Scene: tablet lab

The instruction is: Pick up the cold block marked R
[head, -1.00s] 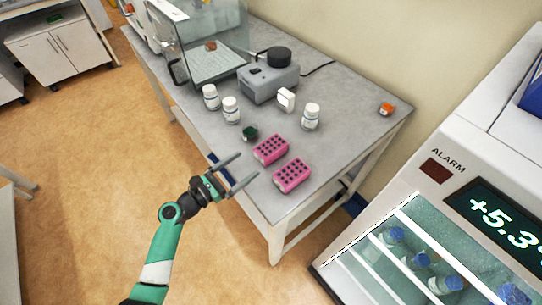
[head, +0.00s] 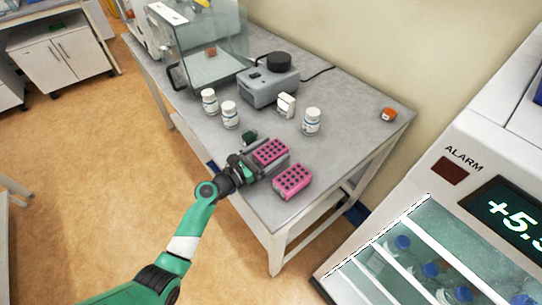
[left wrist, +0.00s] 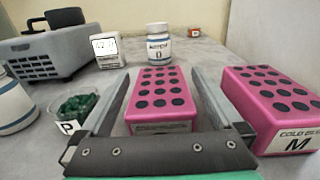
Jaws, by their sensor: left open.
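Two pink cold blocks with dark round wells lie on the grey bench. The farther block (head: 270,151) is between the spread fingers of my left gripper (head: 271,155), one finger along each side. In the left wrist view this block (left wrist: 160,98) sits between the fingers, with a gap at least on the right; the gripper's crosspiece hides its lower front, so I cannot read its letter. The nearer block (head: 292,181) stands outside the fingers, to the right in the left wrist view (left wrist: 285,105), and bears the letter M. My right gripper is not in view.
A dish of green material (left wrist: 78,107) tagged P is left of the gripper. White bottles (head: 311,121), a small white timer (head: 286,105) and a grey device (head: 268,82) stand behind. The bench's front edge is close by. An orange-topped jar (head: 388,114) is farther right.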

